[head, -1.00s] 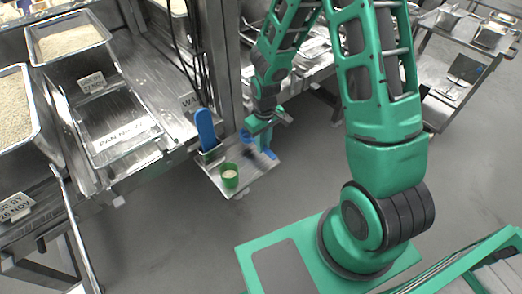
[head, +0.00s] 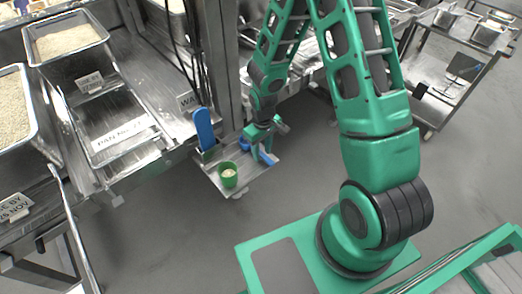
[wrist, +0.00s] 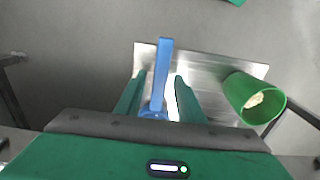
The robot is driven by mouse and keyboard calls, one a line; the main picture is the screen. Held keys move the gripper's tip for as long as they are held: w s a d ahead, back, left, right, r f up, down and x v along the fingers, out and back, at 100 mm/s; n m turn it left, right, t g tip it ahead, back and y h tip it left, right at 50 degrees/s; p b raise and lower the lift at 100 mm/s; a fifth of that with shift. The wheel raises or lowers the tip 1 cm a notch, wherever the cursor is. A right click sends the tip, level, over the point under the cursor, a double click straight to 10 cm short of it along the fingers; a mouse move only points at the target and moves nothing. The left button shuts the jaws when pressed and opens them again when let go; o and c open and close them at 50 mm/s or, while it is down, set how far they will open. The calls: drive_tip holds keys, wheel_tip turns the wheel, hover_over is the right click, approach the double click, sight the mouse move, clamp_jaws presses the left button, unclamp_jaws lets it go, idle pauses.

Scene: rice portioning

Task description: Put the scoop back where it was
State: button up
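The blue scoop lies on a small metal shelf (head: 250,174). Its handle (head: 267,159) points toward the front right, and its round blue end (head: 245,143) is partly hidden by my gripper. My gripper (head: 261,153) is low over the shelf. In the wrist view, the scoop handle (wrist: 164,65) runs between the two fingers of my gripper (wrist: 160,76). The fingers are open, with a visible gap on both sides of the handle. The end nearest the palm is partly hidden there. A green cup (head: 228,176) with rice stands on the shelf; it also shows in the wrist view (wrist: 252,100).
A tall blue piece (head: 205,128) stands upright in a metal holder at the shelf's back left corner. A metal counter with rice pans (head: 68,55) is at left. A metal post (head: 222,80) rises behind the shelf. Open floor (head: 180,240) lies in front.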

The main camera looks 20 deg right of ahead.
sight(262, 154)
wheel_tip(262, 154, up, 12)
drive_tip(key=s+d+r+m, duration=0.2)
drive_tip(key=s+d+r, duration=0.2)
drive_tip(key=d+r, duration=0.3)
drive_tip(key=s+d+r+m, duration=0.4)
drive_tip(key=s+r, duration=0.2)
drive_tip(key=s, duration=0.5)
drive_tip(key=s+d+r+m, duration=0.4)
drive_tip(key=s+r, duration=0.3)
drive_tip(key=s, duration=0.4)
drive_tip(key=shift+d, duration=0.65)
